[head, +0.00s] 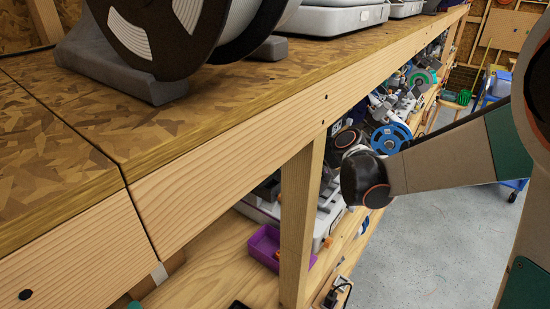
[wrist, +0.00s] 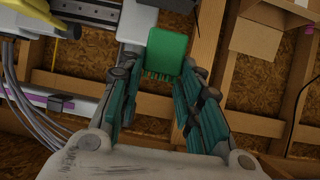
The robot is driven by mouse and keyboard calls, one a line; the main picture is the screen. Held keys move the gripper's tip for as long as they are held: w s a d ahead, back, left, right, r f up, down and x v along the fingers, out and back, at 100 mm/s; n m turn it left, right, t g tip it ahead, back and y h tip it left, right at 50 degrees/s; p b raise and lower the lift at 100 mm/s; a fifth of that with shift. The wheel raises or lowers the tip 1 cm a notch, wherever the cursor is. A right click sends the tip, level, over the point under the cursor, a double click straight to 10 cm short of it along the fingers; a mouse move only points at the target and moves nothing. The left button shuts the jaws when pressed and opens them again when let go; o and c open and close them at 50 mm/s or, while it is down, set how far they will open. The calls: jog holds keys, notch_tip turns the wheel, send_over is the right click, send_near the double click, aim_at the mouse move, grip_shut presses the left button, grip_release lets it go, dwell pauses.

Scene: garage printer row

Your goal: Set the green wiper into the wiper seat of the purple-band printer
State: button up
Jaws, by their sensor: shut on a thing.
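In the wrist view my gripper (wrist: 162,74) has its teal fingers on either side of the green wiper (wrist: 168,50) and is shut on it. The wiper is a green block with a bristly lower edge. A white block (wrist: 137,22) sits beside and beyond it at upper left; whether they touch I cannot tell. A purple strip (wrist: 52,101) on a pale rail shows at the left, perhaps the printer's band. The wiper seat cannot be made out.
In the head view a wooden bench top (head: 60,100) with spools stands above a lower shelf. A post (head: 300,215) rises beside a purple bin (head: 263,246) and printers. Grey cables (wrist: 28,110) hang at left in the wrist view.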

jog(key=shift+f+b, duration=1.2)
jog(key=shift+f, duration=0.6)
jog(key=shift+f+b, duration=1.55)
dwell(0.7)
jog(key=o, duration=1)
jog(key=shift+d+r, duration=0.1)
jog(key=v, duration=1.2)
jog(key=shift+w, duration=0.1)
